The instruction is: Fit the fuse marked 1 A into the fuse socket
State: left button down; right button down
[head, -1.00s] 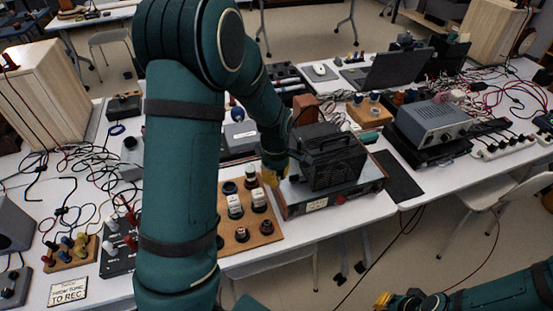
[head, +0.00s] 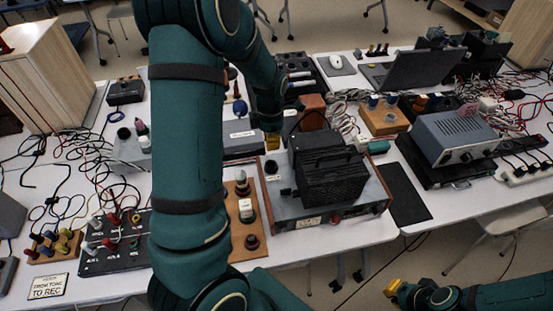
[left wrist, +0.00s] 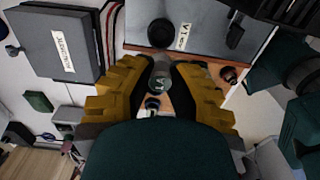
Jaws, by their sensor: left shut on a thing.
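My left gripper (head: 272,143) hangs above the back left corner of a grey-topped instrument (head: 335,215). In the left wrist view its yellow fingers are shut on a small pale, glassy fuse (left wrist: 161,82); its marking cannot be read. A round black socket (head: 271,167) sits on the instrument's top, and in the left wrist view this socket (left wrist: 161,33) lies just beyond the fingertips, apart from the fuse. Other fuses, one white (head: 247,210), stand on a wooden board (head: 240,253), partly hidden by my left arm. My right gripper (head: 394,289) is low at bottom right; its jaws are unclear.
A black ribbed box (head: 330,170) stands on the instrument, right of the socket. A grey box (head: 240,138) stands behind the board. A dark mat (head: 405,192) lies right of the instrument. Cables and a black jack panel (head: 115,245) fill the left side.

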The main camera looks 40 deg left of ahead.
pick_arm(q)
send_over(271, 168)
notch_tip(271, 168, down, 4)
jog(key=shift+s+f+b, duration=0.1)
jog(key=shift+f+b, duration=0.05)
jog(key=shift+b, duration=0.2)
notch_tip(271, 168, down, 3)
jog(key=shift+f, duration=0.15)
jog(key=shift+f+b, duration=0.3)
jog(key=shift+f, duration=0.05)
pick_arm(e)
jog(key=shift+s+f, duration=0.4)
jog(key=shift+f, duration=0.35)
pick_arm(q)
jog(key=shift+f, duration=0.35)
jog(key=c, duration=1)
grip_release()
pick_arm(e)
jog(key=shift+s+f, duration=0.1)
jog(key=shift+f, duration=0.1)
pick_arm(q)
jog(key=shift+r, duration=0.1)
